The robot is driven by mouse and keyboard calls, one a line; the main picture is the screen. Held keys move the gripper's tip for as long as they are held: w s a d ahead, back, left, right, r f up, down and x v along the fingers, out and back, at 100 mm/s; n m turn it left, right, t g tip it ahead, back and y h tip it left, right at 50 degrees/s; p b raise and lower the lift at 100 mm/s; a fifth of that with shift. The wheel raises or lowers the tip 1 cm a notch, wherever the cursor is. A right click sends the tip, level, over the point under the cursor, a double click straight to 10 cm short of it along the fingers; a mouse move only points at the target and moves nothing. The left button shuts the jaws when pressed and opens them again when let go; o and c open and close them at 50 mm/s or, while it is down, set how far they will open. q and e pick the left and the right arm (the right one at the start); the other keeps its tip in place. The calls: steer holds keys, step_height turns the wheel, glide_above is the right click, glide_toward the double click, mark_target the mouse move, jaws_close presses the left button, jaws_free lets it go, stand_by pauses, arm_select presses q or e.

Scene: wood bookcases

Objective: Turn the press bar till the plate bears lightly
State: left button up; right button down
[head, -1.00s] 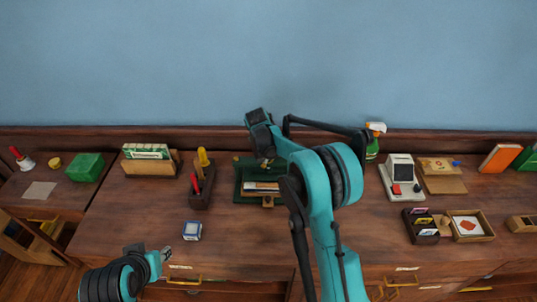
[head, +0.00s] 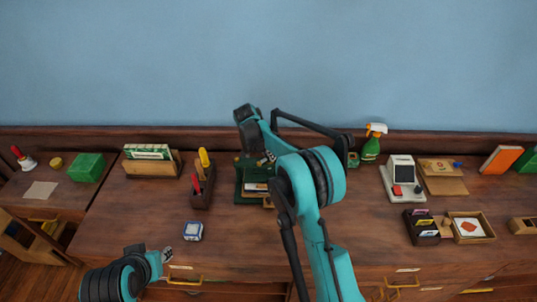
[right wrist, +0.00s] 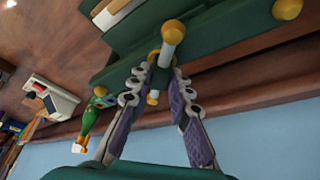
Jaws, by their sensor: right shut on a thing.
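The green press (head: 240,190) stands on the desk at the middle back, partly hidden behind my right arm. In the right wrist view its green frame (right wrist: 215,40) fills the top. My right gripper (head: 266,160) is over the top of the press. In the right wrist view the right gripper (right wrist: 162,68) has its fingertips on the press bar (right wrist: 171,35), a pale rod with a yellow knob. Another yellow knob (right wrist: 287,9) shows at the upper right. The plate's contact is hidden. My left gripper (head: 163,254) is low at the left, away from the press; its jaws are too small to judge.
A holder (head: 202,190) with upright tools stands left of the press. A green spray bottle (head: 371,146) and a white device (head: 403,177) stand to the right. The desk's front middle is fairly clear.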

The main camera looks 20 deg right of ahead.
steer(key=c, duration=1.4)
jaws_free()
steer(key=v, duration=1.2)
